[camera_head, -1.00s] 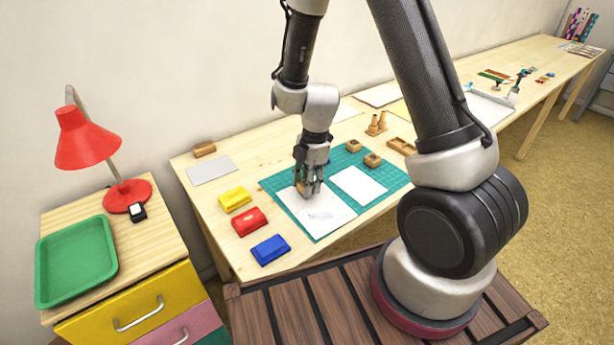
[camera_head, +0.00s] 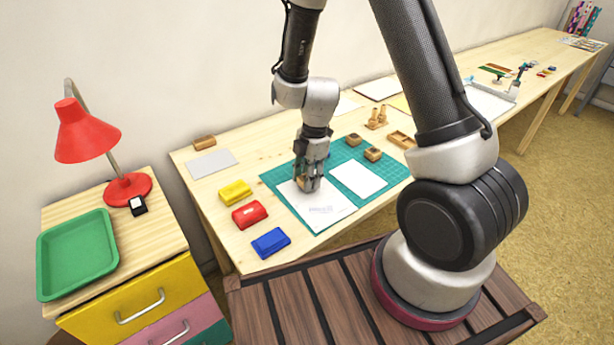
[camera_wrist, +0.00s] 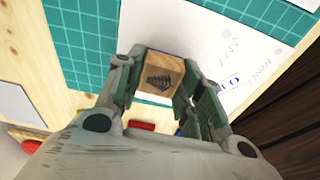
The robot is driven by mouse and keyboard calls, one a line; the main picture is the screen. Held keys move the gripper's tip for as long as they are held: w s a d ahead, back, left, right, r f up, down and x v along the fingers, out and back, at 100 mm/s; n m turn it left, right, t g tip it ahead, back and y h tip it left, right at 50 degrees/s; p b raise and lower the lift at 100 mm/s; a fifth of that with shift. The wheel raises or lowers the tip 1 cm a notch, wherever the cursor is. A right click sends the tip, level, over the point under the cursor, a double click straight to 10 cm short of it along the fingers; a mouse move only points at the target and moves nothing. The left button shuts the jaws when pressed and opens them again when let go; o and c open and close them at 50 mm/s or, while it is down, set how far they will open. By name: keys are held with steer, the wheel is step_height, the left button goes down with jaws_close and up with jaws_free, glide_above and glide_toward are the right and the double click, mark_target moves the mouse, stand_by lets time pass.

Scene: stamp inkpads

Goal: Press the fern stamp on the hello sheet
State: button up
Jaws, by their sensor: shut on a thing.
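My gripper (camera_head: 309,188) is shut on the fern stamp, a small wooden block. In the wrist view the stamp (camera_wrist: 162,76) shows a dark fern picture on its upper face, between the fingers. It is over the hello sheet (camera_head: 325,210), a white sheet on the left part of the green cutting mat. The sheet also shows in the wrist view (camera_wrist: 215,50), with faint print and a blue outlined letter to the right of the stamp. The stamp's underside is hidden, so I cannot tell whether it touches the sheet.
Yellow (camera_head: 235,193), red (camera_head: 249,214) and blue (camera_head: 270,242) inkpads lie left of the mat (camera_head: 339,157). A blank sheet (camera_head: 359,179) lies right of the hello sheet. Two wooden blocks (camera_head: 353,140) (camera_head: 373,154) stand at the mat's back. A red lamp (camera_head: 88,135) stands far left.

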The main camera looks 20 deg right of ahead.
steer(key=shift+f, duration=0.5)
stand_by(1.1)
steer(key=shift+r, duration=0.1)
steer(key=shift+r, duration=0.5)
steer(key=shift+r, duration=0.15)
steer(key=shift+r, duration=2.65)
